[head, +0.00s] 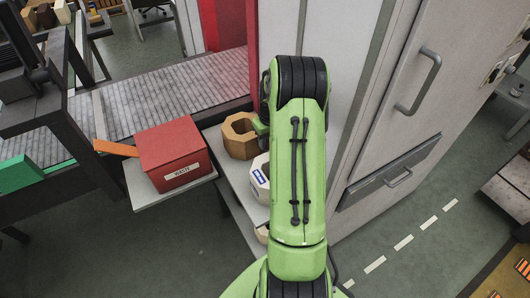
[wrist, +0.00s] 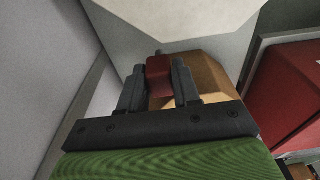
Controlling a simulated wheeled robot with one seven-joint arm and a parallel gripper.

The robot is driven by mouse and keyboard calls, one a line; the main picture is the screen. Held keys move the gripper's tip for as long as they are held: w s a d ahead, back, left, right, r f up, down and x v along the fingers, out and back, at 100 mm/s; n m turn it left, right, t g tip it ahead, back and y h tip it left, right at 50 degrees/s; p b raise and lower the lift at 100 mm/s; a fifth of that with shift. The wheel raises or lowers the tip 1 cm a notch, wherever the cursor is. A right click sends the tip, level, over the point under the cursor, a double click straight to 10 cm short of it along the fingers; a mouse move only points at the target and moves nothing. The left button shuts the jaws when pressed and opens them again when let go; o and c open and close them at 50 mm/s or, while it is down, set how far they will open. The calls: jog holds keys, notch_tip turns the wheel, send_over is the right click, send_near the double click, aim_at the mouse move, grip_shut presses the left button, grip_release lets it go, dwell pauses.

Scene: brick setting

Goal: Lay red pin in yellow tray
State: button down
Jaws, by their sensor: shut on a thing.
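The red pin (wrist: 158,69) shows as a short red block between the two dark fingers of my gripper (wrist: 157,86) in the wrist view. My gripper is shut on it. An ochre-yellow octagonal tray (head: 236,134), which looks like the yellow tray, stands on the grey shelf beside the cabinet. An ochre face, likely of this tray, shows in the wrist view (wrist: 211,76) just behind the fingers. I cannot tell whether the pin is over, inside or beside the tray. In the head view my green arm hides the fingers and the pin.
A white container with a blue label (head: 259,176) stands in front of the ochre tray, with a tan one (head: 262,234) nearer, partly hidden. A red waste box (head: 174,156) stands on a side shelf to the left. A tall grey cabinet (head: 390,75) closes off the right.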

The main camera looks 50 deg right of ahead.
aim_at(267, 148)
jog(key=shift+f, duration=1.9)
jog(key=shift+f+b, duration=0.1)
jog(key=shift+b, duration=0.25)
jog(key=c, duration=0.8)
grip_release()
